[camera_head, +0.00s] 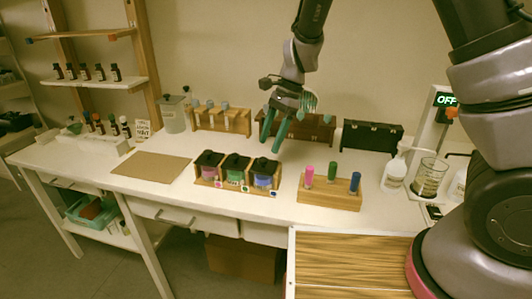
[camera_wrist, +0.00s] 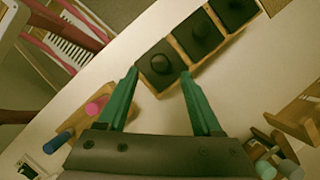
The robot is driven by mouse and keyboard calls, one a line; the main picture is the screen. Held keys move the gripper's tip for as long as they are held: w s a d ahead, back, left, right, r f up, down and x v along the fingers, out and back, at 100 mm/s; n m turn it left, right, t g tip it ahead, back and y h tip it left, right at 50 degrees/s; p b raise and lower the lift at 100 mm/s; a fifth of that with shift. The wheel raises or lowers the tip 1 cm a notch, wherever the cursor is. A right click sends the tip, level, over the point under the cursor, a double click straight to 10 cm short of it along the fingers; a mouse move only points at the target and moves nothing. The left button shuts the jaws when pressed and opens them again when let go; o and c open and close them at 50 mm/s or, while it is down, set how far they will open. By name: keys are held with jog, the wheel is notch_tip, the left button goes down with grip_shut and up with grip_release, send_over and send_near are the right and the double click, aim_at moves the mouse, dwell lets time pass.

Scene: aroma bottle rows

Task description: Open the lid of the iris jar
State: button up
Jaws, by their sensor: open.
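Three square jars with black knobbed lids stand in a wooden holder: a left jar (camera_head: 208,172) with purple-pink contents, a middle jar (camera_head: 236,176) with green and a right jar (camera_head: 264,180) with blue-violet. Their small tags are too small to read, so I cannot tell by name which is the iris jar. All three lids are on. My gripper (camera_head: 271,146) is open and empty, fingers pointing down, above and slightly behind the right jar. In the wrist view, the right jar's lid (camera_wrist: 160,64) appears between the tips of my gripper (camera_wrist: 160,75), with the other two lids beyond.
A wooden block (camera_head: 330,197) with pink, green and blue pegs stands right of the jars. A brown board (camera_head: 150,168) lies to the left. A rack of vials (camera_head: 222,119) and a dark box (camera_head: 372,135) stand behind. Glassware (camera_head: 430,175) is at the right.

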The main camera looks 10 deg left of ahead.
aim_at(263, 159)
jog(key=shift+x, duration=2.2)
grip_shut()
